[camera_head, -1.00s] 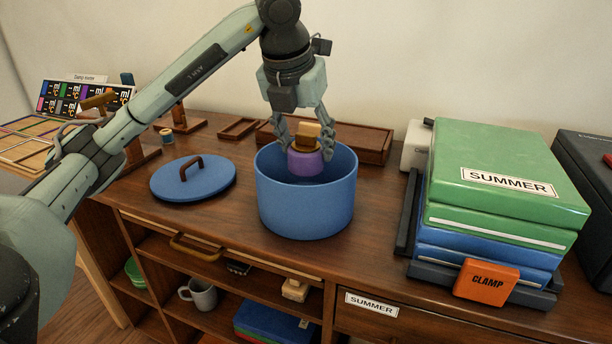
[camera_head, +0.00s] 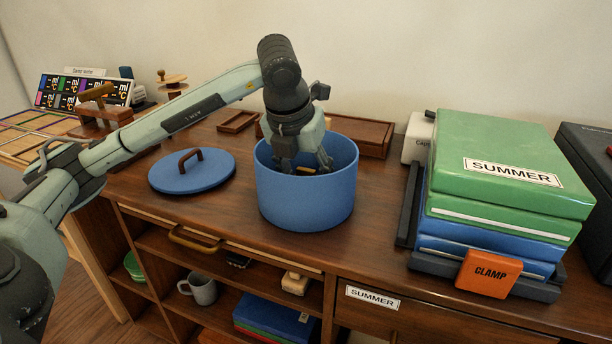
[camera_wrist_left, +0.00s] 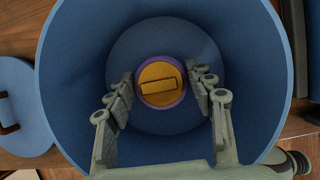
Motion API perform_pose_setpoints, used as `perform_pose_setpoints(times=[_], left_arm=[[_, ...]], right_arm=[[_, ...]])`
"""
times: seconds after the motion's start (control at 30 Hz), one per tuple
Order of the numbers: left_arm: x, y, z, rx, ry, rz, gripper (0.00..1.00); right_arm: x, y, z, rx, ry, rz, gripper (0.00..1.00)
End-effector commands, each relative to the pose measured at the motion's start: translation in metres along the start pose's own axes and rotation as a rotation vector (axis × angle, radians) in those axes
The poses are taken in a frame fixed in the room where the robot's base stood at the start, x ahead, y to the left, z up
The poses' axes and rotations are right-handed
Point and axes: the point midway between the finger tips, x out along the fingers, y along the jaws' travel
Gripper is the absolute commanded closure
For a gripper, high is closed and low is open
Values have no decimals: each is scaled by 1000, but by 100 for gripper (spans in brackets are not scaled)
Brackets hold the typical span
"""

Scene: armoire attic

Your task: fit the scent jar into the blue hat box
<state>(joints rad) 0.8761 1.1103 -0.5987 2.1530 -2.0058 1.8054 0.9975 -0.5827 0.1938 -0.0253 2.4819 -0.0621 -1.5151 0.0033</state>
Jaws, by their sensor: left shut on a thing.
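The blue hat box (camera_head: 305,201) stands open on the dresser top. My left gripper (camera_head: 308,168) reaches down inside it, with its fingertips hidden behind the box's near wall. In the left wrist view the scent jar (camera_wrist_left: 161,82), purple-rimmed with a tan top and bar-shaped knob, is between the fingers of my left gripper (camera_wrist_left: 164,88), inside the box walls (camera_wrist_left: 225,40). My gripper is shut on the jar. In the head view only a sliver of its tan top (camera_head: 306,170) shows. Whether the jar touches the box floor cannot be told. My right gripper is not in view.
The blue lid (camera_head: 192,172) with a brown handle lies left of the box. A wooden tray (camera_head: 362,136) lies behind the box.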

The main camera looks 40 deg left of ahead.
Motion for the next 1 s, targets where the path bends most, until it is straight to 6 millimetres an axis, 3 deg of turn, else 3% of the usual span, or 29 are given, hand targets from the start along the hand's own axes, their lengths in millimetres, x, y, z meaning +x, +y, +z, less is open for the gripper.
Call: perform_pose_setpoints(times=[0.03,0.07,0.23,0.63,0.8,1.0], left_arm=[[0,0,0,-1,-2,-1,88],[0,0,0,0,0,0,46],[0,0,0,0,0,0,26],[-3,0,1,0,-1,-1,26],[-35,-1,2,0,-5,-2,26],[-80,-1,2,0,-5,-3,26]], right_arm=[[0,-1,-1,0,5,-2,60],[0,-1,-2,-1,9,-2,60],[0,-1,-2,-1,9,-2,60],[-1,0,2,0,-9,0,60],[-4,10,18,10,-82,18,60],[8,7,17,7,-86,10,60]])
